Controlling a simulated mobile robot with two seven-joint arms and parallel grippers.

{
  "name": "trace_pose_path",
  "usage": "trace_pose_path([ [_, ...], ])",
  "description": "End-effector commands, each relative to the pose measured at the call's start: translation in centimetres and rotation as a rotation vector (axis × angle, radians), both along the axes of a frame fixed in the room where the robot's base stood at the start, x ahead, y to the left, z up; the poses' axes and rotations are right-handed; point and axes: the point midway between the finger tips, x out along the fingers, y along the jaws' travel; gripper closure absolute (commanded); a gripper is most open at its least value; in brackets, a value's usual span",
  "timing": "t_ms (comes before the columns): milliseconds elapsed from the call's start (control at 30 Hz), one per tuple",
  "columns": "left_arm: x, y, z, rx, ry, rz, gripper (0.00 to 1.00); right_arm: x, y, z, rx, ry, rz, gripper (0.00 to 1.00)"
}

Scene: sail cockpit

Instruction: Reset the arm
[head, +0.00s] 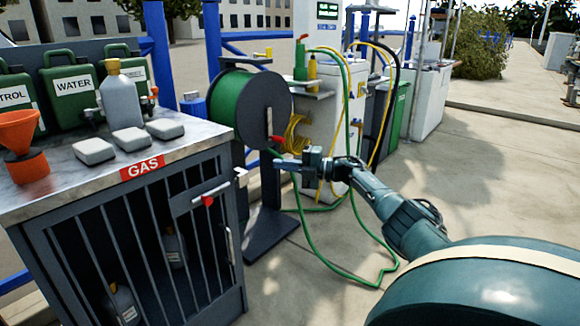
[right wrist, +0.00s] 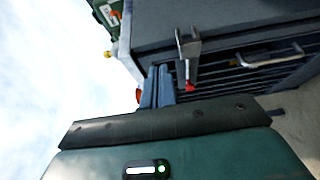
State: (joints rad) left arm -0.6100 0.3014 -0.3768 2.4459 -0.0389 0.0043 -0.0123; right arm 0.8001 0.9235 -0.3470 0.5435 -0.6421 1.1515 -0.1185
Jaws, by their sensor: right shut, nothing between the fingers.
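My right arm reaches in from the lower right of the head view. Its gripper (head: 284,164) is shut and empty, pointing left in front of the green hose reel's stand. In the right wrist view the two blue-grey fingers (right wrist: 159,87) lie together with nothing between them, in front of the dark gas cabinet. In the head view the gripper is to the right of the gas cabinet (head: 150,235). Whether it is clear of the hose behind it I cannot tell. My left gripper is not in view.
A green hose reel (head: 237,108) stands behind the cabinet, its green hose (head: 330,268) looping on the ground. A white dispenser (head: 335,125) stands behind. Pavement at right is open.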

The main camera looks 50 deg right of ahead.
Motion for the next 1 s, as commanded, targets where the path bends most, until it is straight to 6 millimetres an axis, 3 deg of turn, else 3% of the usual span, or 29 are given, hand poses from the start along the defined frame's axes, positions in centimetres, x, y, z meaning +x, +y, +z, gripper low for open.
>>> trace_pose_path([
  [300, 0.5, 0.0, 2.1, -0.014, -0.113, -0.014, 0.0, -0.3, -1.9, -0.1, 0.0, -0.001, 0.0, 1.0],
  [667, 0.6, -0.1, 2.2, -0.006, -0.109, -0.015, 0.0, -0.3, -2.0, 0.6, 0.0, -0.001, 0.001, 1.0],
  [767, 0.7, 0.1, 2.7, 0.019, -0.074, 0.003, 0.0, -0.3, -2.0, 2.6, 0.0, -0.001, 0.001, 1.0],
  [1000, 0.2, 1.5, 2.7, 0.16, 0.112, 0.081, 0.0, -0.3, -2.0, 10.6, 0.0, -0.001, 0.0, 1.0],
])
